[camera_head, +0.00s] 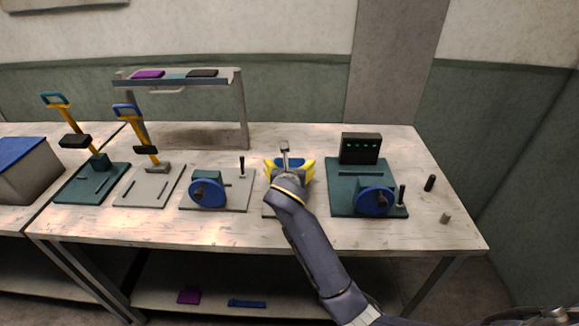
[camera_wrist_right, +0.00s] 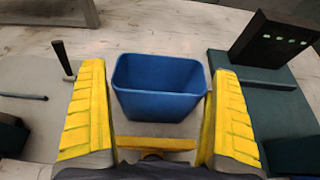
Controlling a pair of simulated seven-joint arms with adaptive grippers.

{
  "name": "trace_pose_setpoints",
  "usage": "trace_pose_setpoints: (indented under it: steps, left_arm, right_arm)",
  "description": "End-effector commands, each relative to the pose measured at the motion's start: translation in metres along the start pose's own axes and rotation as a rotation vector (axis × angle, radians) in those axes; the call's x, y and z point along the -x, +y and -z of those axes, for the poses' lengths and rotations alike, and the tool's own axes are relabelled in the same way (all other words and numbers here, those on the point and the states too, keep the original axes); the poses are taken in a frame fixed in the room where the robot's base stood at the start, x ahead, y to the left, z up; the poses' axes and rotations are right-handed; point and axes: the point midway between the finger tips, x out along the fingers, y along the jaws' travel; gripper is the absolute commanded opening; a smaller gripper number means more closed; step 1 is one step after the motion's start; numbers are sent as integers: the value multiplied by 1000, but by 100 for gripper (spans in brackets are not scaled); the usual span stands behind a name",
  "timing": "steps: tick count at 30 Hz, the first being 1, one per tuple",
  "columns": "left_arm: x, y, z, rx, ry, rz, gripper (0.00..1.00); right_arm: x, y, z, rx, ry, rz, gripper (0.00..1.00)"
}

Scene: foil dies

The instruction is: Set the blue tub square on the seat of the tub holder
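The blue tub (camera_wrist_right: 160,88) is an open-topped box that stands between the two yellow fingers of my right gripper (camera_wrist_right: 160,105) in the right wrist view. A narrow gap shows on its left side; on the right I cannot tell if the finger touches it. In the head view the tub (camera_head: 293,161) shows partly behind my right gripper (camera_head: 290,168). The gripper is spread wide over a pale grey plate (camera_head: 270,211). My wrist hides most of this plate, and I cannot clearly make out the tub holder's seat. My left gripper is out of view.
A green plate with a blue wheel (camera_head: 374,201) and a dark upright panel (camera_head: 361,148) stands close on the right. A grey plate with another blue wheel (camera_head: 208,193) and a black lever (camera_head: 242,166) is close on the left. A shelf (camera_head: 215,80) stands behind.

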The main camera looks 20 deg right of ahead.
Motion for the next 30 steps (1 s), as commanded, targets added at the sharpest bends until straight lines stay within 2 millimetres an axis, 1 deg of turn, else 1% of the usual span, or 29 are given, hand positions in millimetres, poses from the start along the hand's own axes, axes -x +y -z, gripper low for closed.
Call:
trace_pose_setpoints:
  steps: [8, 11, 14, 24, 30]
  left_arm:
    - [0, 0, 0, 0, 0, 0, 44]
    - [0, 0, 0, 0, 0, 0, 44]
    - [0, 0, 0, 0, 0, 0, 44]
    - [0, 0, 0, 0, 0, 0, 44]
    - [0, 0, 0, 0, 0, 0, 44]
  right_arm:
    - [0, 0, -1, -1, 0, 0, 100]
    - [4, 0, -3, 0, 0, 0, 100]
    - [16, 1, -3, -1, -1, -2, 100]
    - [76, 0, -3, -2, 0, -2, 100]
    - [103, 0, -3, -1, 0, -1, 100]
